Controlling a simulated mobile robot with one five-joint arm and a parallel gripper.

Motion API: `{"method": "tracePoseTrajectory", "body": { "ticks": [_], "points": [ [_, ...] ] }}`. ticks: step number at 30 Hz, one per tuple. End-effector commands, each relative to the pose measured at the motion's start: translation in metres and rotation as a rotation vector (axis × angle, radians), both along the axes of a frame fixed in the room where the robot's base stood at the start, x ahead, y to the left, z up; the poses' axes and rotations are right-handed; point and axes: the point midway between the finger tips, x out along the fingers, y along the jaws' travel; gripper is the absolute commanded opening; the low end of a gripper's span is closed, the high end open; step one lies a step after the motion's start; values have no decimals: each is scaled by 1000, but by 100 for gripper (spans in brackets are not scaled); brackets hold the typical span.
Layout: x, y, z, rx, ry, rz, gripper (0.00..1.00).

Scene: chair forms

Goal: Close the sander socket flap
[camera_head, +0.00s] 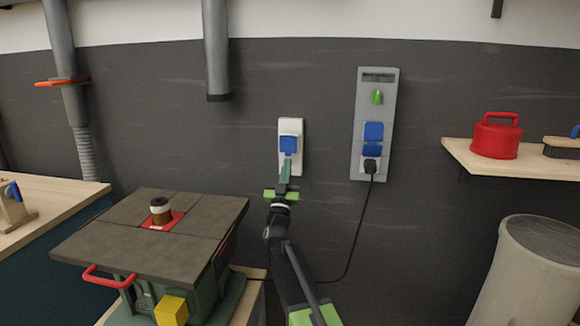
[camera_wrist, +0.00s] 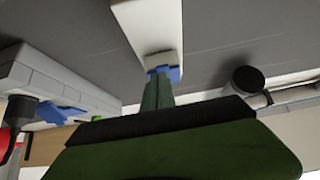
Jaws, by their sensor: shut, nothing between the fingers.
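A white wall socket (camera_head: 291,125) with a blue flap (camera_head: 288,142) is on the dark wall, left of a grey panel. My gripper (camera_head: 287,162) is shut and empty, its green fingers pointing up at the lower edge of this flap. In the wrist view the fingertips (camera_wrist: 158,82) overlap the blue flap (camera_wrist: 174,73) below the white socket plate (camera_wrist: 148,25). They look touching or very near it. The fingers hide part of the flap, and I cannot tell how far it is open.
The grey panel (camera_head: 363,100) has a green knob (camera_head: 377,97), blue flaps (camera_head: 373,132) and a black plug (camera_head: 370,166) with a hanging cord. A sander table (camera_head: 130,235) stands left, a shelf with a red can (camera_head: 495,138) right. A grey pipe (camera_head: 216,50) hangs above left.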

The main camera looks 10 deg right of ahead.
Motion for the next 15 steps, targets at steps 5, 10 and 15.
{"method": "tracePoseTrajectory", "body": {
  "ticks": [5,10,15],
  "points": [
    [3,-1,-47,3,-2,-1,0],
    [14,-8,-84,5,-3,-1,0],
    [20,-11,-101,5,-3,-1,0]
  ]
}}
